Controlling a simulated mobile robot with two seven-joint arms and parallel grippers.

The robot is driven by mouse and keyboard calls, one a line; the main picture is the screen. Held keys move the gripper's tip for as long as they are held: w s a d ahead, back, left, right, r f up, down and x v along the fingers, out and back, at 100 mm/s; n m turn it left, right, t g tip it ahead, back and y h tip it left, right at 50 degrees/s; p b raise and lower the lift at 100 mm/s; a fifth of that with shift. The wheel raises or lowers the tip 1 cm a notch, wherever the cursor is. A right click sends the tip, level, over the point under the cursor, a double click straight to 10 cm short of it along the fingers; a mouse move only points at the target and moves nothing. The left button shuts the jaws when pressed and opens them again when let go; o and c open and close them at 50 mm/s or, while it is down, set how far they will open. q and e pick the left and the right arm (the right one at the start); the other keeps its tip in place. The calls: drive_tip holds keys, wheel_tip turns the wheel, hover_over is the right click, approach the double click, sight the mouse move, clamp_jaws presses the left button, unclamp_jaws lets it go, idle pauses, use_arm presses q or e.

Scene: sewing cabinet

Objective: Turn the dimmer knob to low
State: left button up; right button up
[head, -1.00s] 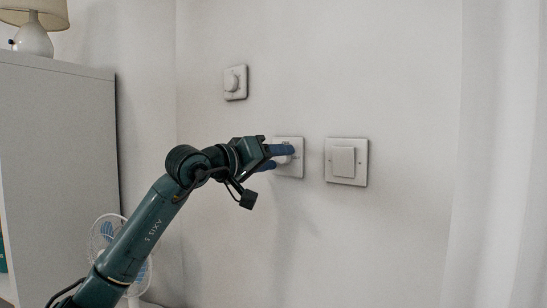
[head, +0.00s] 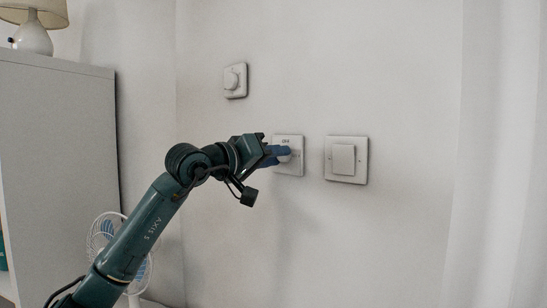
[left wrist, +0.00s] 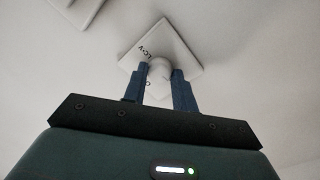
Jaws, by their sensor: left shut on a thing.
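The dimmer is a white square wall plate (head: 297,169) with a round white knob (left wrist: 159,68), in the middle of the head view. Small dark lettering shows near the plate's top edge, too small to read surely. My left gripper (head: 283,154) reaches it from the left. Its blue fingers are shut on the knob, one on each side, as the left wrist view shows. The fingers hide most of the knob in the head view, and I cannot make out a pointer mark. My right gripper is in neither view.
Another knob plate (head: 235,81) is higher on the wall to the left. A wide rocker switch (head: 344,159) is close on the right. A grey cabinet (head: 60,150) with a lamp (head: 34,38) stands at left, and a small fan (head: 103,228) is behind my arm. A pale curtain (head: 503,150) hangs at right.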

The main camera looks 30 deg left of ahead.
use_arm(q)
drive_tip(key=shift+d+m+t+y+b, duration=0.1)
drive_tip(key=shift+m+y+b, duration=0.45)
drive_tip(key=shift+m, duration=5.3)
drive_tip(key=shift+d+m+t+y+b, duration=0.1)
drive_tip(key=shift+m+y+b, duration=0.4)
drive_tip(key=shift+m, duration=5.4)
drive_tip(key=shift+d+m+t+y+b, duration=0.1)
drive_tip(key=shift+m+y+b, duration=0.4)
drive_tip(key=shift+m, duration=5.35)
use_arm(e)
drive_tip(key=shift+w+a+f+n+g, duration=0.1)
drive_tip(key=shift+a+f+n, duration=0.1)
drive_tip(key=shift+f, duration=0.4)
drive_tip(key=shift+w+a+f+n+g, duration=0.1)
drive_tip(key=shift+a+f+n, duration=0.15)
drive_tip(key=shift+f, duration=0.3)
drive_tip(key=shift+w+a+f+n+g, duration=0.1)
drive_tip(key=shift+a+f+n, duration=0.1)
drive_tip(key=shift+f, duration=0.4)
